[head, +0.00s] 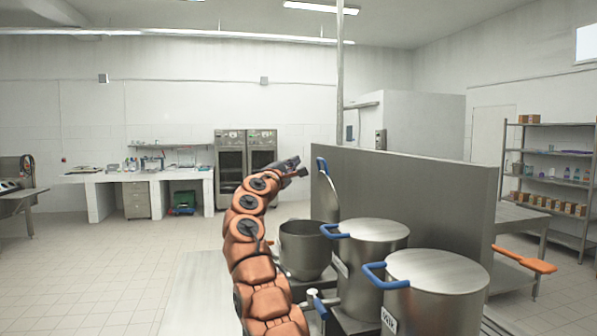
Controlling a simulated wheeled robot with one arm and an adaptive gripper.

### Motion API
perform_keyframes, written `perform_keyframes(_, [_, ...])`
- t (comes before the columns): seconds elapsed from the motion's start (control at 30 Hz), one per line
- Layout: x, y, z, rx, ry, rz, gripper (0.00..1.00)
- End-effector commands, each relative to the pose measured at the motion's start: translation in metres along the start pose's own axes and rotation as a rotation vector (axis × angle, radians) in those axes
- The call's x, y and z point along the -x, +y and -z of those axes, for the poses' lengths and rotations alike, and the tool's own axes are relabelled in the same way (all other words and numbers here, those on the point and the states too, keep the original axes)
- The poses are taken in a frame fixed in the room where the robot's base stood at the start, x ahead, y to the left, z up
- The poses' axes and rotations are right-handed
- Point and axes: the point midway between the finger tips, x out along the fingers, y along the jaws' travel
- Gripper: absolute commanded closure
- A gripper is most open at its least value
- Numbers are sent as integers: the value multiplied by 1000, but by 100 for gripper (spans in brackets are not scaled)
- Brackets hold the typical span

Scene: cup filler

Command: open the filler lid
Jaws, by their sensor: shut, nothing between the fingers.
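Several steel vessels stand in a row at the right of my arm in the head view. The farthest is an open metal bowl-shaped vessel (307,250). A round lid (329,196) with a blue handle (322,166) stands tilted up above its far right edge, so its opening is uncovered. The middle pot (371,275) and the nearest pot (440,300) have flat lids lying closed, each with a blue handle. My gripper (301,167) is shut and empty, raised just left of the upright lid's handle. A small gap shows between them.
A grey partition (420,195) stands close behind the pots. A pale table top (195,290) lies left of my arm. A small blue-ended tap (318,303) sits low beside the pots. Open tiled floor (90,285) is at the left.

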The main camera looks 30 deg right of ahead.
Motion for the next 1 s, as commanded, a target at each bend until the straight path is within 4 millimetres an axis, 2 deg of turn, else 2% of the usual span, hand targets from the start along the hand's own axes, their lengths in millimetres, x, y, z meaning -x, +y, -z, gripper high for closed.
perform_keyframes(0.53, [58, 14, -2, 0, 1, -1, 100])
perform_keyframes(0.87, [65, 19, -3, 0, 0, 1, 100])
perform_keyframes(1.0, [61, 31, -7, 0, 0, 1, 100])
